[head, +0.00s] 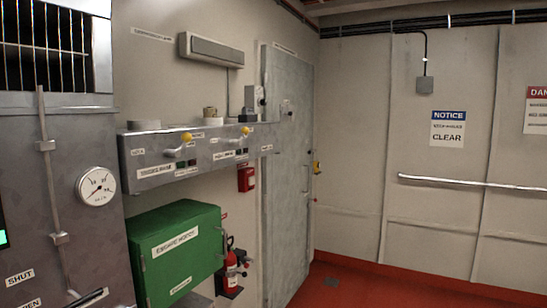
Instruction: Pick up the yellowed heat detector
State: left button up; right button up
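A small yellowish round object (210,112), which looks like the yellowed heat detector, sits on top of the long grey wall-mounted panel (155,172). It is small in the picture and its details are hard to make out. A flatter grey disc (143,125) lies on the same top to its left, and a dark block (247,117) sits to its right. Neither of my grippers can be made out in the head view.
A green cabinet (205,250) stands out below the panel, with a red extinguisher (231,272) beside it. A grey metal cabinet with a gauge (97,186) fills the left. A grey door (288,190) is beyond the panel. Red floor (350,285) shows clear at right.

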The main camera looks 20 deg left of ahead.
aim_at(210, 112)
jog(key=i+u, duration=0.1)
jog(key=u, duration=0.85)
